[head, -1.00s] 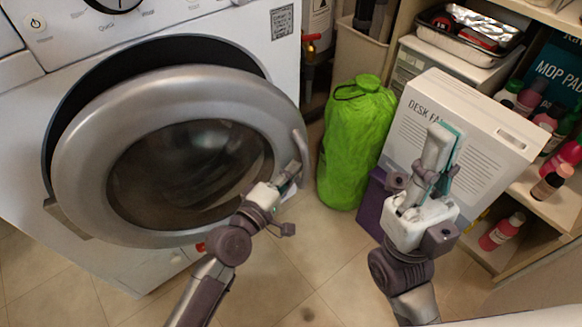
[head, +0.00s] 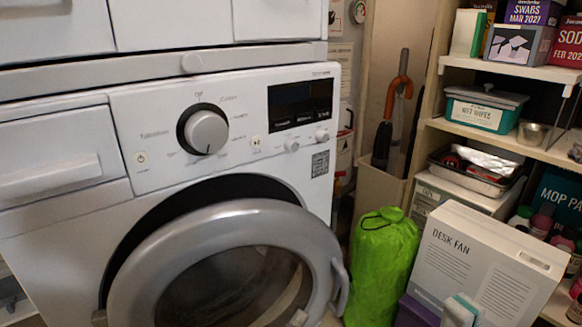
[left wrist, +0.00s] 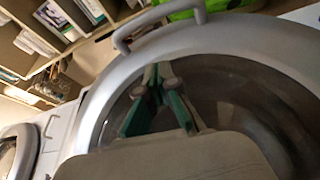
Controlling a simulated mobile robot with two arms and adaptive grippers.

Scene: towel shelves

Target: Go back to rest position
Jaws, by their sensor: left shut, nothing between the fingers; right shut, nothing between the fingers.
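My left gripper (left wrist: 160,98) is shut and empty in the left wrist view, in front of the round door. In the head view only a small piece of it (head: 299,319) shows at the bottom edge, over the door's lower right part. The washing machine door (head: 250,222) has a grey ring and dark glass and stands ajar. It fills much of the left wrist view (left wrist: 240,38). The fingertips of my right gripper (head: 462,312) show at the bottom edge of the head view, shut, in front of the desk fan box (head: 480,255). The rest of both arms is out of the head view.
The washing machine (head: 150,135) stands at the left. A green bag (head: 383,265) stands between it and the desk fan box. Shelves with a wipes box (head: 484,112) and bottles fill the right. A bin (head: 378,185) stands behind the bag.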

